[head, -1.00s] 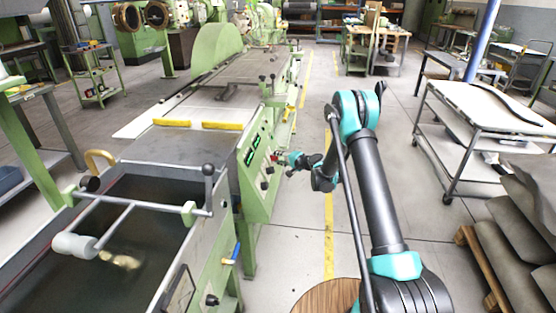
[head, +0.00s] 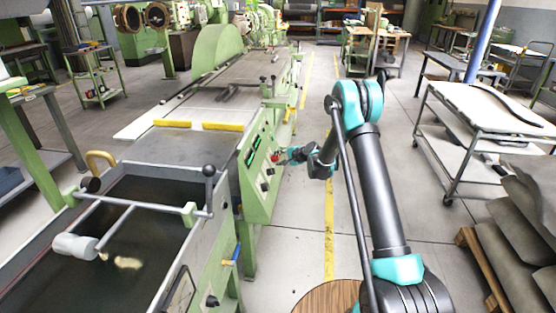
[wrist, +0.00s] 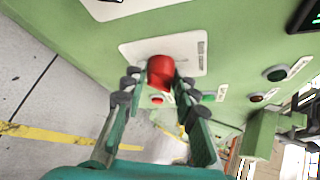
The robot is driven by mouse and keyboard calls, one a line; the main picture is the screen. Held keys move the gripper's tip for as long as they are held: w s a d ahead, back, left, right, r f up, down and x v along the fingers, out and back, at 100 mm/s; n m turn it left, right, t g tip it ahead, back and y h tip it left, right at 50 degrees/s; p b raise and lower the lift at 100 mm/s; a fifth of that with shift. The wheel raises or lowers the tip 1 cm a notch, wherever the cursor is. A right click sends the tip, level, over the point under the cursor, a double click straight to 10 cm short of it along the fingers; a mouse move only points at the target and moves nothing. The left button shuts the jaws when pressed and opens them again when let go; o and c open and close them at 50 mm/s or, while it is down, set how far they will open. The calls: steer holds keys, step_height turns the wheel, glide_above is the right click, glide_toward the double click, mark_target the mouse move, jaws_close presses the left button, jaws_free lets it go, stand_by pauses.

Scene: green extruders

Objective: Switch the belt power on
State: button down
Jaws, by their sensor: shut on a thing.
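The green machine's control panel (head: 258,165) faces the aisle in the head view. In the wrist view, a red knob (wrist: 161,71) stands on a white labelled plate (wrist: 190,52) on the green panel (wrist: 235,45). My gripper (wrist: 155,84) has its two fingers on either side of the red knob and is shut on it. In the head view my gripper (head: 284,156) is at the panel's right edge, small and partly hard to make out. The marking on the plate is too small to read.
A white-topped cart (head: 490,105) stands right of my arm. The aisle floor between them is clear.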

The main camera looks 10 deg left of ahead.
steer(key=shift+d, duration=0.15)
steer(key=c, duration=1.2)
jaws_free()
steer(key=v, duration=1.2)
